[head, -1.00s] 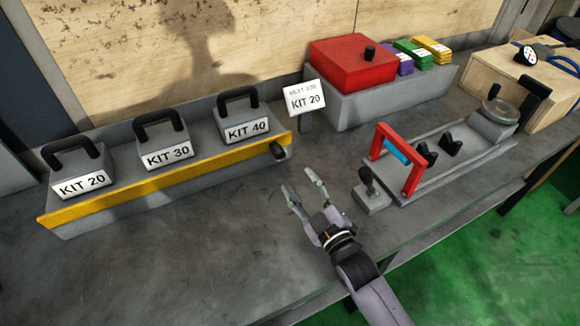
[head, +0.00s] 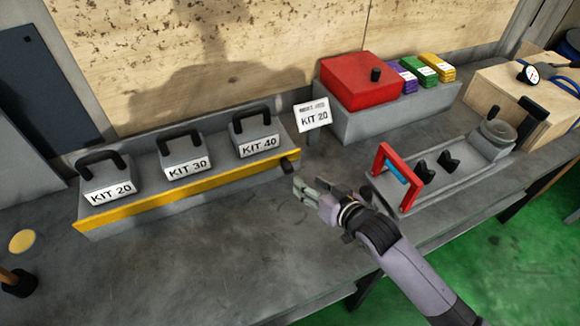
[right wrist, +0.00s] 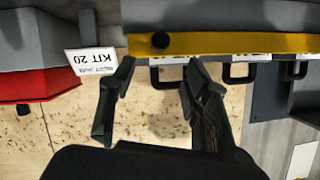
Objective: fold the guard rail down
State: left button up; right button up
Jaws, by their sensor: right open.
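The yellow guard rail (head: 180,194) runs upright along the front of the grey kit tray (head: 140,216). A black knob (head: 288,166) sticks out near its right end. My right gripper (head: 299,187) is open and empty, just in front of and below the knob in the head view. In the right wrist view, the rail (right wrist: 240,43) crosses the top and the knob (right wrist: 160,41) appears between the lines of my open fingers (right wrist: 158,70), beyond their tips. No contact can be made out. My left gripper is not in view.
Three handled kit blocks (head: 187,164) stand behind the rail. A sign reading KIT 20 (head: 313,117) stands near its right end. A red-framed fixture (head: 381,160) is right of my arm. The bench (head: 230,255) in front of the tray is mostly clear.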

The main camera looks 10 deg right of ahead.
aim_at(291, 171)
jog(key=x, duration=1.1)
jog(key=shift+p, duration=0.4)
jog(key=shift+c, duration=0.5)
jog(key=shift+f, duration=0.1)
grip_shut()
